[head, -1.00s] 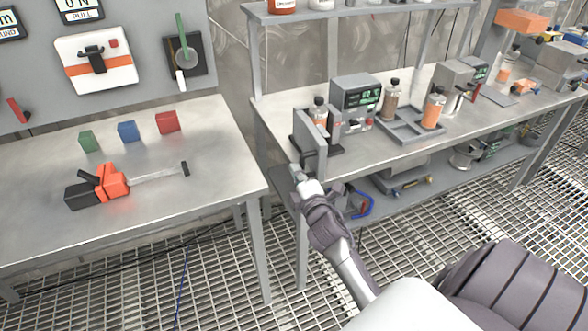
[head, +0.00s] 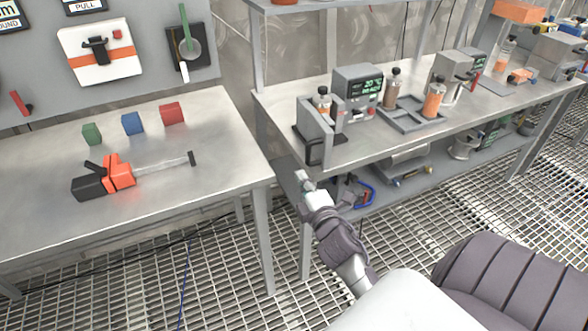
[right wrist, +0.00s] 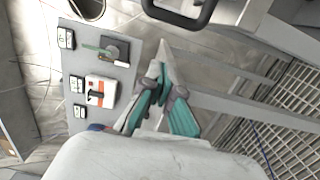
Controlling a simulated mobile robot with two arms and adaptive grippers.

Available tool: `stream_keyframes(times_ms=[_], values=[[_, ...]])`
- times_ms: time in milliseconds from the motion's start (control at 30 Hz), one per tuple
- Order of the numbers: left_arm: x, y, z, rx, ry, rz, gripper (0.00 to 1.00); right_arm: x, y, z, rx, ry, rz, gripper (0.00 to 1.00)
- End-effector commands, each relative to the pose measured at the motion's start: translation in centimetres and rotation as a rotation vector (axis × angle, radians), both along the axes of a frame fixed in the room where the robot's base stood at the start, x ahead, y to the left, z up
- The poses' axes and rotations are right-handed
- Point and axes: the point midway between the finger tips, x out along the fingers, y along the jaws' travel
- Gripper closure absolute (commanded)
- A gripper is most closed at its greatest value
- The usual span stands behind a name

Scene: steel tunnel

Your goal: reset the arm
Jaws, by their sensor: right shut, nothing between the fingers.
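My right gripper (head: 304,181) is at the front left of the right bench, just below a grey upright panel with a black handle (head: 315,151). Its fingertips are together with nothing between them, and it is apart from the handle. In the right wrist view the teal and grey fingers of my right gripper (right wrist: 163,72) meet at the tips. A dark handle (right wrist: 180,22) shows above them there. My left gripper is not in view.
The right bench (head: 365,150) holds a display unit (head: 358,92), a tray (head: 412,117) and bottles. The left table (head: 60,232) holds an orange and black tool (head: 117,173) and green, blue and red blocks. Grating floor is open in front.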

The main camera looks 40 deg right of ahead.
Motion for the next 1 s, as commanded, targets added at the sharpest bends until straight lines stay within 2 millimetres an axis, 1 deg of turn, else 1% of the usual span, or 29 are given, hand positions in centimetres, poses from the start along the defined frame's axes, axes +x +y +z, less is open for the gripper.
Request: stream_keyframes(times_ms=[33, 133, 233, 400, 467, 533, 567, 667, 700, 767, 800, 867, 900, 967, 1000], values=[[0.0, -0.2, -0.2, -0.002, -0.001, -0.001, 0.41, -0.8, 0.1, -0.2, 0.001, 0.002, 0.000, 1.00], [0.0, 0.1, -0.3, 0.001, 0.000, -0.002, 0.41, -1.7, 0.3, -0.1, -0.001, 0.001, 0.000, 1.00], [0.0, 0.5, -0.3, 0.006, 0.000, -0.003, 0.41, -2.1, 0.4, 0.0, -0.001, -0.001, 0.000, 1.00], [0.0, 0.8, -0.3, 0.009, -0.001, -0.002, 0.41, -2.2, 0.4, 0.0, 0.000, 0.000, 0.000, 1.00], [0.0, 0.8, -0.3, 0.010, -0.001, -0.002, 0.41, -2.1, 0.4, -0.5, 0.009, 0.006, 0.001, 1.00], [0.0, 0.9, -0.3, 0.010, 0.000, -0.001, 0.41, -2.0, 0.7, -2.1, 0.045, 0.029, 0.005, 1.00], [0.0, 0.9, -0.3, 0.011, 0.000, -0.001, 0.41, -1.9, 0.8, -3.2, 0.069, 0.045, 0.008, 1.00], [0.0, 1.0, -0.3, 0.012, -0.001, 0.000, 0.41, -2.0, 1.8, -8.7, 0.193, 0.123, 0.016, 1.00], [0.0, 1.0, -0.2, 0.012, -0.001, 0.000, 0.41, -2.2, 2.4, -11.6, 0.256, 0.164, 0.016, 1.00], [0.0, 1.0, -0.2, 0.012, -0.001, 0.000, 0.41, -2.9, 3.5, -16.0, 0.359, 0.229, 0.011, 1.00], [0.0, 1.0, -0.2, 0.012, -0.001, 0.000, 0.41, -3.6, 4.3, -19.0, 0.426, 0.275, 0.004, 1.00], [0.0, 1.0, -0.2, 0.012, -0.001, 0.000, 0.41, -5.0, 5.5, -23.2, 0.524, 0.342, -0.014, 1.00], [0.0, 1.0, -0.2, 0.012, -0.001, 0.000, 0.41, -6.2, 6.2, -26.0, 0.588, 0.388, -0.031, 1.00], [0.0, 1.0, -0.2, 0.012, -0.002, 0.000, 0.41, -8.2, 7.5, -30.0, 0.681, 0.456, -0.062, 1.00], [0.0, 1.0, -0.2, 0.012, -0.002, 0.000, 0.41, -9.7, 8.3, -32.5, 0.739, 0.501, -0.087, 1.00]])
